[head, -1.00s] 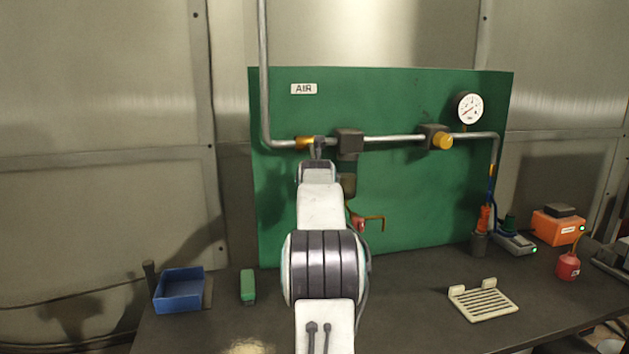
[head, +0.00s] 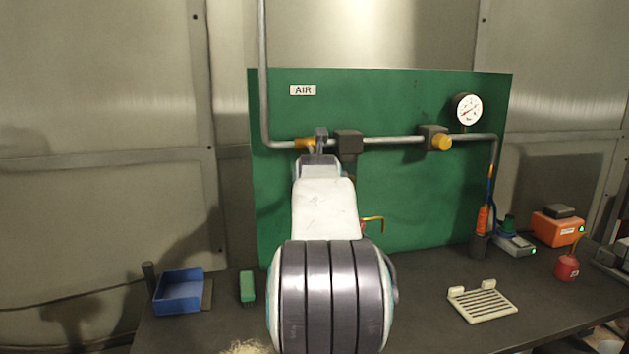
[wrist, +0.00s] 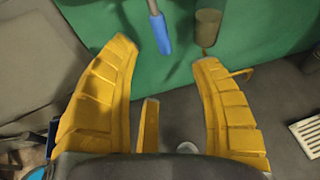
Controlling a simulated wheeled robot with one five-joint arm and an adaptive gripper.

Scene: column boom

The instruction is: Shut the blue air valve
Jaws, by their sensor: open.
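The blue valve handle (wrist: 162,34) hangs on a grey lever at the top of the wrist view, pointing down in front of the green panel (head: 420,200). My gripper (wrist: 165,55) is open, its yellow fingers spread wide and empty. The handle's lower end shows in the gap between the fingertips, nearer the left one; I cannot tell how far in front of them it is. In the head view, a brass valve fitting (head: 303,144) shows on the pipe below the AIR label (head: 303,90). My arm hides the handle and fingers there.
A dark block (head: 348,143), a yellow knob (head: 442,142) and a gauge (head: 467,109) are right along the pipe. A grey-brown cylinder (wrist: 208,27) is near the right finger. A blue bin (head: 179,290), green block (head: 247,287) and slatted tray (head: 483,302) stand on the bench.

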